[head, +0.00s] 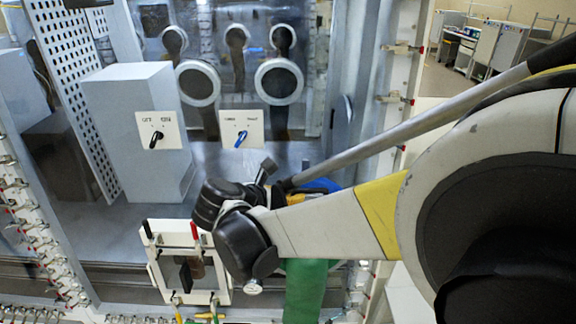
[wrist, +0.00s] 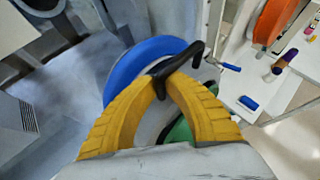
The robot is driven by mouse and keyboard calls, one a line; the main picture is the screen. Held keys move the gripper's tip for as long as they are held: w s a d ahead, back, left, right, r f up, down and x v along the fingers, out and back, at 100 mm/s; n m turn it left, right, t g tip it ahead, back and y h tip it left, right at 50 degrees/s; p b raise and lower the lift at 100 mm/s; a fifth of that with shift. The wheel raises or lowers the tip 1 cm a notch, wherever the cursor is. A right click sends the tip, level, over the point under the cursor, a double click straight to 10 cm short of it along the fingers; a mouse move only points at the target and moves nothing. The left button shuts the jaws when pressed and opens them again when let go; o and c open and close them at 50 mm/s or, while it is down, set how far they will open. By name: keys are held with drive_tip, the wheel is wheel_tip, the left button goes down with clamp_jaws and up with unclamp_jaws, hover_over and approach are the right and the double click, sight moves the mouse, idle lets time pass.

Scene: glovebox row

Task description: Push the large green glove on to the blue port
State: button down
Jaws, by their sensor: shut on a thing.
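The large green glove (head: 305,291) hangs below my forearm in the head view, its upper part hidden. A patch of green also shows beneath my fingers in the wrist view (wrist: 181,132). The blue port (wrist: 148,57) is a broad blue ring behind my fingers; only a sliver of it (head: 318,186) shows past my arm in the head view. My gripper (wrist: 168,76) has yellow ribbed fingers closed on a black curved piece (wrist: 178,63) in front of the ring. I cannot tell whether this piece belongs to the glove. My arm mostly hides the fingers in the head view.
A white framed hatch (head: 158,268) with red and black handles stands left of my wrist. A grey box (head: 125,110) and two switch plates (head: 241,129) are behind. A blue-handled lever (wrist: 230,67) is right of the port. White shelves (wrist: 290,95) with small items are farther right.

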drive_tip(key=shift+w+f+b, duration=0.15)
drive_tip(key=shift+w+b, duration=0.2)
drive_tip(key=shift+w, duration=0.8)
drive_tip(key=shift+w+f+b, duration=0.1)
drive_tip(key=shift+w+b, duration=0.25)
drive_tip(key=shift+w, duration=0.8)
idle(1.1)
drive_tip(key=c, duration=1.5)
unclamp_jaws()
drive_tip(key=shift+w+d, duration=0.15)
drive_tip(key=shift+o, duration=0.2)
